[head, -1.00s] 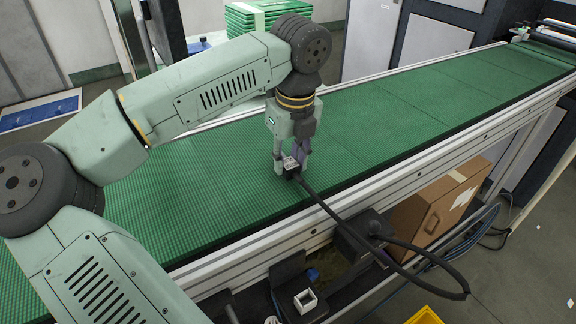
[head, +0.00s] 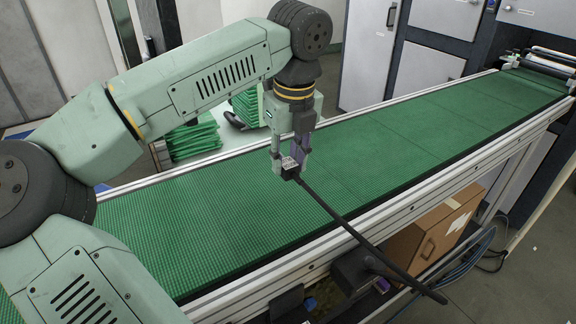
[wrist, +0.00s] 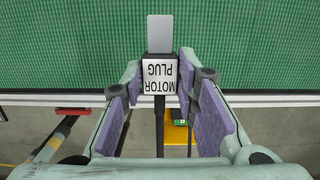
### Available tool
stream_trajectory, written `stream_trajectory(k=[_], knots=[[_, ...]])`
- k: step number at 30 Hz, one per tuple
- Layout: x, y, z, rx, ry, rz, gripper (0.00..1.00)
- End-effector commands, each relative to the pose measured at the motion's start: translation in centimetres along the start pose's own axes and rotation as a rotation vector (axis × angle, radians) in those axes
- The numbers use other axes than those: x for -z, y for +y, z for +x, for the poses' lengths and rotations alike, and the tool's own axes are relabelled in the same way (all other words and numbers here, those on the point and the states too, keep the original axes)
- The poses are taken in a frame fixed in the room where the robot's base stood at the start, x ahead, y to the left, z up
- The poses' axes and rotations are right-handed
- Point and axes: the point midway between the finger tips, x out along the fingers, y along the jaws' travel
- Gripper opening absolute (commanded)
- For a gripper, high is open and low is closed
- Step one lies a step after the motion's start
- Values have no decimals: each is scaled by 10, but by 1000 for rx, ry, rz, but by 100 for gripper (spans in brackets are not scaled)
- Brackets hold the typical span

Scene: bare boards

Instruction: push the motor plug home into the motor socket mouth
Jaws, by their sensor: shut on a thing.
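My gripper (head: 290,164) is shut on the motor plug (head: 290,171), a small dark connector with a white label and a black cable (head: 345,227). In the wrist view the plug (wrist: 160,77) sits between my fingertips. Its label reads MOTOR PLUG upside down, and a flat grey tongue points up in the picture. The plug is held over the green conveyor belt (head: 380,150); I cannot tell how high. The cable hangs across the belt's near edge. I cannot make out the motor socket mouth in either current view.
A metal rail (head: 400,205) runs along the belt's near side. Below it are a brown cardboard box (head: 430,235) and a dark motor-like block (head: 352,268). Green stacked items (head: 192,140) stand beyond the belt. The belt to the right is clear.

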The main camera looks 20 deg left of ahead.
Motion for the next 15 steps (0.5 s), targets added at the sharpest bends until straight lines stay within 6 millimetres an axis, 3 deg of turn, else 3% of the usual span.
stream_trajectory(k=[10, 15], knots=[[0, 0, 2, 0, 0, 0, 0], [2, 0, 14, 0, 1, 0, 0]])
